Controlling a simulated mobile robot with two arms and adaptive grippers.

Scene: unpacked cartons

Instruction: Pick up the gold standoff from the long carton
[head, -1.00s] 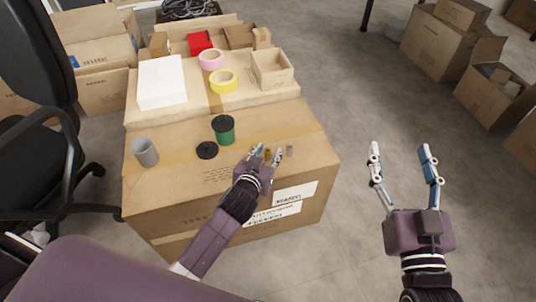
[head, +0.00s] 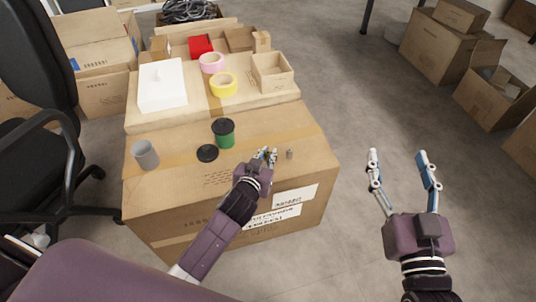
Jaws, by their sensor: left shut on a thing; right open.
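The long carton (head: 160,205) stands in front of me with a flat, taped top. My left gripper (head: 267,155) is low over the right part of its top, fingers closed together. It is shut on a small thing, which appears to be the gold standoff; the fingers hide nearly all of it. A small grey-brown upright piece (head: 289,154) stands on the carton just right of the fingers, apart from them. My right gripper (head: 403,165) is open and empty over the floor to the right of the carton.
On the carton stand a grey cup (head: 145,155), a black disc (head: 207,153) and a green spool (head: 224,134). Behind are a white box (head: 162,85), pink tape (head: 212,63), yellow tape (head: 223,84) and an open box (head: 272,72). A chair (head: 45,130) is left.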

